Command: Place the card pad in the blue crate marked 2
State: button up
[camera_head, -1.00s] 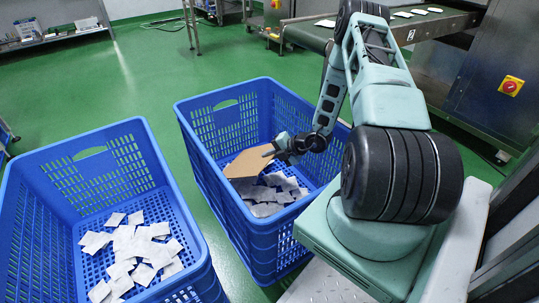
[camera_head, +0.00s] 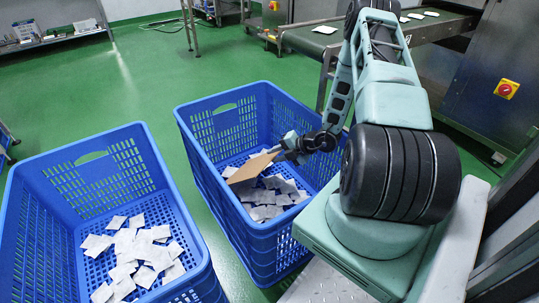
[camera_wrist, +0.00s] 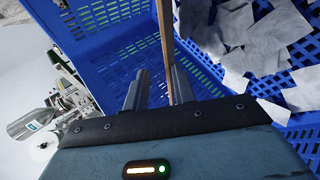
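The tan card pad (camera_head: 254,167) is inside the right blue crate (camera_head: 228,195), tilted above white teabags. In the wrist view the card pad (camera_wrist: 165,40) shows edge-on between my fingers, close against the right finger. A gap shows between the pad and the left finger. My gripper (camera_head: 283,152) reaches into this crate from the right; in the wrist view its fingers (camera_wrist: 157,88) stand apart. The pad's lower end is hard to make out. Another blue crate (camera_head: 30,215) stands at the left. I can read no number on either crate.
White teabags (camera_head: 268,200) lie on the floor of the right crate, and others (camera_head: 135,255) lie in the left crate. A conveyor (camera_head: 440,28) stands behind my arm. Green floor (camera_head: 120,80) is clear behind the crates.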

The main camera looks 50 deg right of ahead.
jog(key=a+r+n+g+y+p, duration=0.1)
jog(key=a+r+n+g+y, duration=0.25)
jog(key=a+r+n, duration=0.8)
jog(key=a+r+n+g+y, duration=0.2)
jog(key=a+r+n+g, duration=0.45)
jog(key=a+n, duration=0.75)
jog(key=s+a+r+n+h, duration=0.3)
jog(key=s+n, duration=0.4)
jog(key=n, duration=0.4)
jog(key=s+a+r+n+h, duration=0.2)
jog(key=s+a+r+n, duration=0.4)
jog(key=n, duration=0.4)
jog(key=s+a+r+n+h, duration=0.3)
jog(key=s+a+r+n, duration=0.2)
jog(key=n, duration=0.6)
jog(key=s+a, duration=0.2)
jog(key=s, duration=0.1)
jog(key=shift+s+r+n+h, duration=0.15)
jog(key=shift+s+n+h, duration=0.1)
jog(key=shift+n+h, duration=0.1)
jog(key=shift+a, duration=0.15)
